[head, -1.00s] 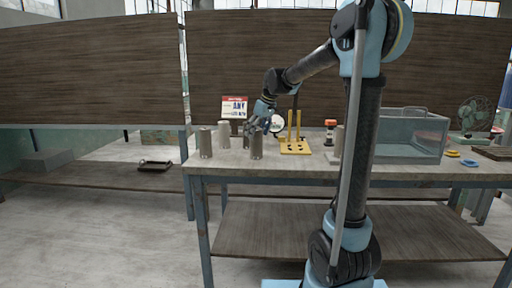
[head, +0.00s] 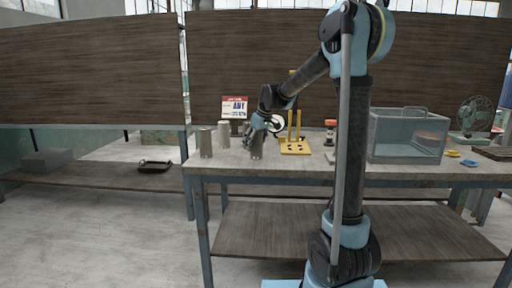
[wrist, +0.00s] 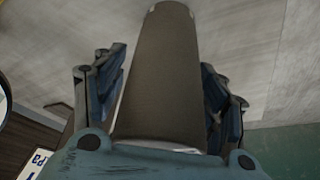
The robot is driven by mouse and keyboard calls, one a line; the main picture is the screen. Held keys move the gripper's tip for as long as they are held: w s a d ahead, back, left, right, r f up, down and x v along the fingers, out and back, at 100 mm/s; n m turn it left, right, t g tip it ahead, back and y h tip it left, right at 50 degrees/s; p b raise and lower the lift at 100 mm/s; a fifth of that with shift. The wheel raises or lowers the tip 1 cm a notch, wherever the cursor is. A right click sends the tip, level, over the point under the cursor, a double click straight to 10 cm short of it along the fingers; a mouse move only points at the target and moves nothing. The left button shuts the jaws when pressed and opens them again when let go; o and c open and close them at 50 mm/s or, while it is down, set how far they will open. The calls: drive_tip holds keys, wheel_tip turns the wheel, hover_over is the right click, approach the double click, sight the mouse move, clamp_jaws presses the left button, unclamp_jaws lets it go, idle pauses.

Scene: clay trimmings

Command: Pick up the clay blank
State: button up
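A grey-brown, slightly tapered clay cylinder (head: 257,149) stands upright near the front edge of the table. My gripper (head: 253,137) is at its upper part, reaching down from the right. In the wrist view the cylinder (wrist: 165,75) lies between the two fingers of my gripper (wrist: 163,85), one on each side. The fingers are spread around it, and narrow gaps seem to show beside it; firm contact does not show. Two similar cylinders stand to the left, one near the front (head: 205,143) and one behind (head: 224,134).
A yellow stand with upright posts (head: 295,148) is to the right of the gripper. A clear box (head: 405,140) stands farther right. A sign (head: 234,107) and a round dial (head: 277,123) are behind. The table front (head: 235,168) is clear.

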drive_tip(key=c, duration=1.1)
drive_tip(key=shift+r, duration=0.15)
